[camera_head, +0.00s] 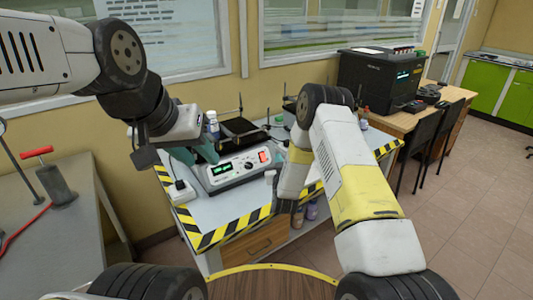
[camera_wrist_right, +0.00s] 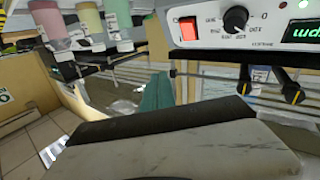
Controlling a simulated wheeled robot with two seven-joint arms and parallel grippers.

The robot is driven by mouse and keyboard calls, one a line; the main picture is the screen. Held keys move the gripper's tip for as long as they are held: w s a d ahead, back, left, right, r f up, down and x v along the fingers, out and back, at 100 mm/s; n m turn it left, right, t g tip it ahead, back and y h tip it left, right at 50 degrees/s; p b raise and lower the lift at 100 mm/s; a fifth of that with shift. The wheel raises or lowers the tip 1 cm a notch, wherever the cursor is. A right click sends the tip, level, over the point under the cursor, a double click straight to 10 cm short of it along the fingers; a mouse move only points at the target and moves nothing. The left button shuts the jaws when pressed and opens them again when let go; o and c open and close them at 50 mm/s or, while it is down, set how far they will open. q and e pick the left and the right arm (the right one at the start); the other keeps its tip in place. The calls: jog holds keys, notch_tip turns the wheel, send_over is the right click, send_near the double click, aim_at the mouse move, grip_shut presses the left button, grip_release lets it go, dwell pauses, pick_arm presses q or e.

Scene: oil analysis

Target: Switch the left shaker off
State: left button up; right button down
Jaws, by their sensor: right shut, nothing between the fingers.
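The left shaker (camera_head: 235,167) is a pale box with a dark platform (camera_head: 240,132) on the blue-grey table. Its lit green display (camera_head: 221,169) and red switch (camera_head: 263,156) face me. In the right wrist view the panel is upside down, with the red switch (camera_wrist_right: 188,29) glowing beside a black knob (camera_wrist_right: 236,18). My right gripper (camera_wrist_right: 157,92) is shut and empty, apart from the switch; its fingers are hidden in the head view. My left gripper (camera_head: 197,152), with teal fingers, is at the shaker's left side; its opening is unclear.
A second shaker (camera_head: 290,108) is mostly hidden behind my right arm. A white bottle (camera_head: 213,124) stands behind the left shaker. A white power plug block (camera_head: 181,191) sits at its left. Yellow-black tape (camera_head: 232,229) marks the table edge. Coloured bottles (camera_wrist_right: 88,22) show in the right wrist view.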

aim_at(263, 157)
dwell(0.3)
jog(key=shift+w+a+f, duration=0.7)
jog(key=shift+w+f, duration=0.15)
jog(key=shift+w, duration=0.1)
jog(key=shift+w+a+f, duration=0.75)
jog(key=shift+w+f, duration=0.05)
jog(key=shift+w, duration=0.2)
jog(key=shift+w+a+f, duration=0.7)
jog(key=shift+w+f, duration=0.15)
jog(key=shift+w, duration=0.1)
jog(key=shift+w+a+f, duration=0.2)
jog(key=shift+w, duration=0.1)
jog(key=shift+w+a+f, duration=0.1)
jog(key=shift+w+f, duration=0.1)
dwell(0.6)
dwell(0.4)
jog(key=shift+s+d+r, duration=0.35)
jog(key=shift+s+r, duration=0.1)
jog(key=shift+s, duration=0.15)
